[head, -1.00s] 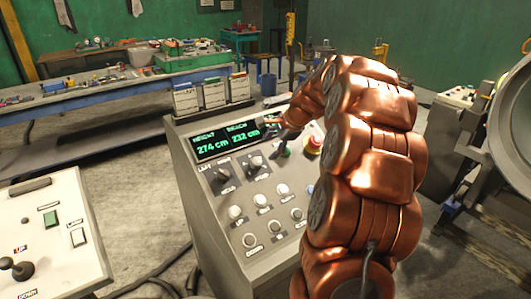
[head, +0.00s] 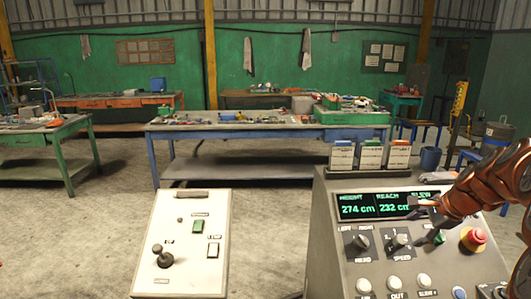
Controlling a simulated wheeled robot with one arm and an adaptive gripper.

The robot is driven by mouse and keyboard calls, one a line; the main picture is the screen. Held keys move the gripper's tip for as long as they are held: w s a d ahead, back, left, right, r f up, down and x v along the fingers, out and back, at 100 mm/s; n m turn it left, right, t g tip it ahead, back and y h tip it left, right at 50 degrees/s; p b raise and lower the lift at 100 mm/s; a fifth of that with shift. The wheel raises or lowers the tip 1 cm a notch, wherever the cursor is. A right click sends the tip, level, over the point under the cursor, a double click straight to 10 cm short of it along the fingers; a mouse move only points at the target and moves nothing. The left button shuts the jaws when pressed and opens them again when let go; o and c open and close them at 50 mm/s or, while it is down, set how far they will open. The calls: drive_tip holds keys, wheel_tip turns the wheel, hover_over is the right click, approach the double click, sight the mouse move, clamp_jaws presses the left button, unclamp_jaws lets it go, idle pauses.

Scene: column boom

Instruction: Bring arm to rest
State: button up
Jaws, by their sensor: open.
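My copper arm comes in from the right edge in the head view. My gripper (head: 424,207) is at its end, small in the picture, in front of the right part of the control console's display (head: 372,207). It is open and no held object shows. The display reads height 274 cm and reach 232 cm; my gripper hides the slew figure. The console (head: 327,240) has knobs and buttons below the display and a red emergency button (head: 473,239) near my arm. I cannot tell whether my gripper touches the console.
A white panel (head: 182,275) with a joystick (head: 162,257) stands to the left of the console. Card boxes (head: 370,155) stand on the console's back edge. A blue workbench (head: 250,135) crosses behind. The floor (head: 90,225) at left is clear.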

drive_tip(key=s+a+f+n+g, duration=0.1)
drive_tip(key=s+a+n, duration=0.25)
drive_tip(key=a, duration=0.35)
drive_tip(key=s+a+n+g, duration=0.2)
drive_tip(key=s+a+n, duration=0.1)
drive_tip(key=s+a, duration=0.3)
drive_tip(key=s+a+f+n+g, duration=0.1)
drive_tip(key=s+a+n, duration=0.2)
drive_tip(key=a, duration=0.5)
drive_tip(key=s+a+f+n+g, duration=0.1)
drive_tip(key=s+a+n, duration=0.1)
drive_tip(key=s, duration=0.5)
drive_tip(key=s+a+f+n+g+h, duration=0.1)
drive_tip(key=s+a+f+n, duration=0.1)
drive_tip(key=s+n, duration=0.2)
drive_tip(key=s+a+f+n+g, duration=0.2)
drive_tip(key=s+n, duration=0.2)
drive_tip(key=s, duration=0.7)
drive_tip(key=shift+h, duration=0.4)
